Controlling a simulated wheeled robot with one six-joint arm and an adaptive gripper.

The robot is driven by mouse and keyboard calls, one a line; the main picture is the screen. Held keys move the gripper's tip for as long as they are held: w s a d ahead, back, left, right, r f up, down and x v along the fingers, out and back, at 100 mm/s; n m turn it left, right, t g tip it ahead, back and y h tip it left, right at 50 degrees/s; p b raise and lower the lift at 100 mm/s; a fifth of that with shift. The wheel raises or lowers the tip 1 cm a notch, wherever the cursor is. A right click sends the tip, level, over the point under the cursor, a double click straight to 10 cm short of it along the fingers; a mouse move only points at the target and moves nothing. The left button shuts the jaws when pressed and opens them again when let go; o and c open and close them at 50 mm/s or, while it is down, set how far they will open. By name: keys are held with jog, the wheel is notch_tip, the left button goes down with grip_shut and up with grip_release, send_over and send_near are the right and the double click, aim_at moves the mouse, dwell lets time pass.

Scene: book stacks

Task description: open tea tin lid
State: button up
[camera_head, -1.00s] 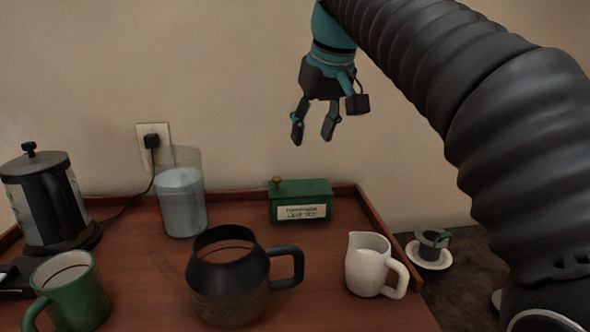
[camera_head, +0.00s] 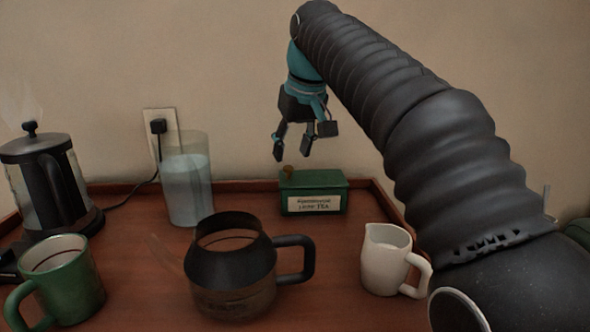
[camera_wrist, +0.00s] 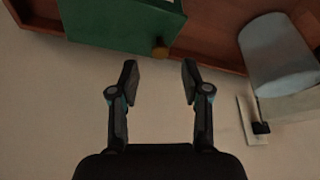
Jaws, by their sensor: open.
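The tea tin (camera_head: 314,193) is a small green box with a white label on its front. It stands at the back of the wooden tray, with its lid closed. A small brown knob (camera_head: 288,171) stands at the lid's left end. My gripper (camera_head: 292,157) is open and empty, in the air just above the knob end of the tin, apart from it. In the wrist view the open fingers (camera_wrist: 158,70) point toward the tin (camera_wrist: 120,22), and the knob (camera_wrist: 160,48) shows just beyond and between the fingertips.
A clear glass (camera_head: 188,180) of pale liquid stands left of the tin. A dark carafe (camera_head: 232,268) stands in front, a white pitcher (camera_head: 386,262) front right. A French press (camera_head: 45,180) and green mug (camera_head: 68,280) are at left. The wall with an outlet (camera_head: 158,125) is behind.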

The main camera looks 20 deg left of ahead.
aim_at(289, 166)
jog(key=shift+b+x, duration=0.4)
jog(key=shift+x, duration=1.45)
jog(key=shift+c, duration=0.2)
grip_shut()
